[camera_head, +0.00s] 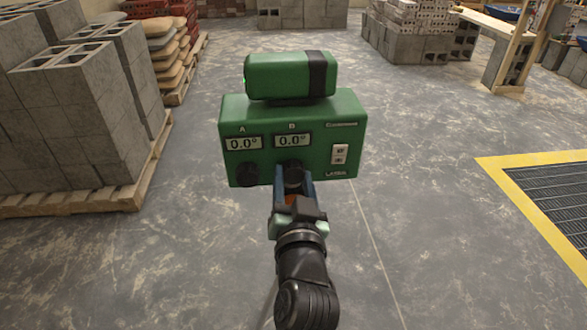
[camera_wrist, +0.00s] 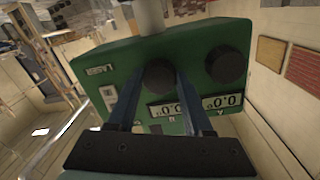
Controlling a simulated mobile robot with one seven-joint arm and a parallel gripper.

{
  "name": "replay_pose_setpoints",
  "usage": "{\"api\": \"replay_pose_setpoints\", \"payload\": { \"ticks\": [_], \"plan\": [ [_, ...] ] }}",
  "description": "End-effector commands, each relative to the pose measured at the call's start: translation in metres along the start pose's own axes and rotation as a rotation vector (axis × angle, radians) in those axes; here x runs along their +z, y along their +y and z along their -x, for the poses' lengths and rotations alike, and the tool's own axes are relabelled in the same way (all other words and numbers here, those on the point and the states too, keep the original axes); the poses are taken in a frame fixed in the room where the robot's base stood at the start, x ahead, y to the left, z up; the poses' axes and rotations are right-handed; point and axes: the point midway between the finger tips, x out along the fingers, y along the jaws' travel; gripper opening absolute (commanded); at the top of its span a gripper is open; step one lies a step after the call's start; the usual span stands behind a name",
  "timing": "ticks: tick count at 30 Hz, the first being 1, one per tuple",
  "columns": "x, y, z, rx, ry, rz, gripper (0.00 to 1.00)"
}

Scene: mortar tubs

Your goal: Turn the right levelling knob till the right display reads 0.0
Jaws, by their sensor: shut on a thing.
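The green laser level (camera_head: 345,120) faces me, with display A (camera_head: 243,143) on the left and display B (camera_head: 292,141) on the right; both read 0.0°. The left knob (camera_head: 248,174) is black and free, and it also shows in the wrist view (camera_wrist: 226,65). The right knob (camera_head: 293,166), below display B, is partly hidden by my gripper. My gripper (camera_head: 294,180) is shut on the right knob. In the wrist view the two blue fingers sit on either side of this black knob (camera_wrist: 159,75), with the device appearing upside down.
A white switch panel (camera_head: 340,154) is right of display B. Grey block stacks (camera_head: 75,115) stand on a pallet at left. A yellow-edged floor grate (camera_head: 545,190) is at right. The floor around the device is clear.

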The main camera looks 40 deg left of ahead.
Motion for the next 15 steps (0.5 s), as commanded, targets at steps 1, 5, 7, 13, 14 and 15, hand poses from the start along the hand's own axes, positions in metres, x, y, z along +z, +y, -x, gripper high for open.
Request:
{"api": "replay_pose_setpoints", "payload": {
  "ticks": [1, 5, 7, 13, 14, 15],
  "plan": [
    [-0.0023, -0.0002, 0.0004, 0.001, -0.003, -0.031, 0.00],
    [-0.0018, -0.0002, 0.0003, 0.000, -0.007, -0.104, 0.00],
    [-0.0016, -0.0001, 0.0002, -0.001, -0.008, -0.135, 0.00],
    [-0.0010, -0.0001, 0.0001, -0.003, -0.010, -0.190, 0.00],
    [-0.0010, -0.0001, 0.0001, -0.003, -0.010, -0.194, 0.00],
    [-0.0009, 0.0000, 0.0001, -0.003, -0.010, -0.199, 0.00]
  ]
}}
